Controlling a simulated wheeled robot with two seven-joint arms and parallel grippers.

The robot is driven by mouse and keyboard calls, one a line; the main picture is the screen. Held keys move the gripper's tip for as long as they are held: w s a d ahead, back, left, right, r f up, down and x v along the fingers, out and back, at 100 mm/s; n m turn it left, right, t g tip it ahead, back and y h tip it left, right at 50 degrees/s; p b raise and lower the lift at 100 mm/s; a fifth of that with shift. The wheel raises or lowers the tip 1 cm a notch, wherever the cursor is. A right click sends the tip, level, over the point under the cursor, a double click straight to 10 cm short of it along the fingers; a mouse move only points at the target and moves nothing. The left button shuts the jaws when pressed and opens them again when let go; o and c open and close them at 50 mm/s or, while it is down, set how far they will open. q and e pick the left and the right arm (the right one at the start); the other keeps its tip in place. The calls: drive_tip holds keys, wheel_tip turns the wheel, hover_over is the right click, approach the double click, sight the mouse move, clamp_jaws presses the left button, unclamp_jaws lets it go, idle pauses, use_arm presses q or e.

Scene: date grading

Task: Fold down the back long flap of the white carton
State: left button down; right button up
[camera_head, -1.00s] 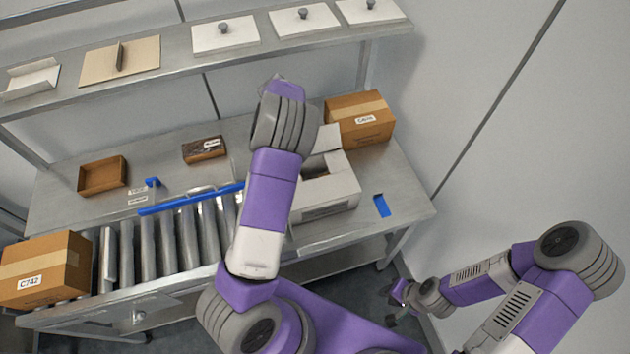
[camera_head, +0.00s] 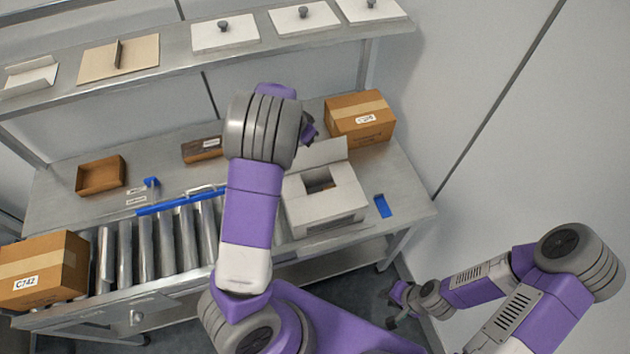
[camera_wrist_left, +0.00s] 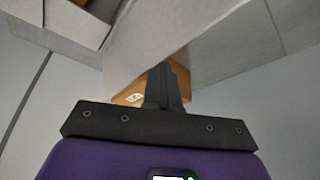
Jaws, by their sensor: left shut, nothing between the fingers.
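The white carton (camera_head: 328,208) stands on the right part of the bench. Its back long flap (camera_head: 320,154) stands up and leans back, while an opening in the top shows brown contents. My left arm crosses in front of the carton's left side. The left gripper's hand shows partly behind its wrist, near the back flap; its fingertips are hidden in the head view. In the left wrist view the left gripper (camera_wrist_left: 167,88) is shut and empty, close to a pale panel (camera_wrist_left: 165,38); contact cannot be told. My right gripper (camera_head: 400,298) hangs low at the right, away from the bench, its jaws too small to read.
A taped brown box (camera_head: 358,105) stands behind the carton. A blue item (camera_head: 382,206) lies to its right. Rollers (camera_head: 165,240), a blue bar (camera_head: 165,207) and a brown box (camera_head: 45,255) are at left. A shelf (camera_head: 180,58) with lids runs above the back.

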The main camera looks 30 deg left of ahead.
sight(314, 164)
use_arm(q)
drive_tip(key=shift+s+d+f, duration=0.2)
drive_tip(key=shift+s+d, duration=0.65)
drive_tip(key=shift+s, duration=0.1)
drive_tip(key=shift+s+d+f, duration=0.15)
drive_tip(key=shift+s+d, duration=0.65)
drive_tip(key=shift+s, duration=0.15)
drive_tip(key=shift+w+f, duration=0.1)
drive_tip(key=shift+w, duration=0.2)
drive_tip(key=shift+s+r, duration=0.1)
drive_tip(key=shift+r, duration=0.1)
drive_tip(key=shift+a+f+b, duration=0.1)
drive_tip(key=shift+f+b, duration=2.25)
wheel_tip(314, 164, up, 12)
drive_tip(key=p, duration=1)
drive_tip(key=shift+f, duration=0.25)
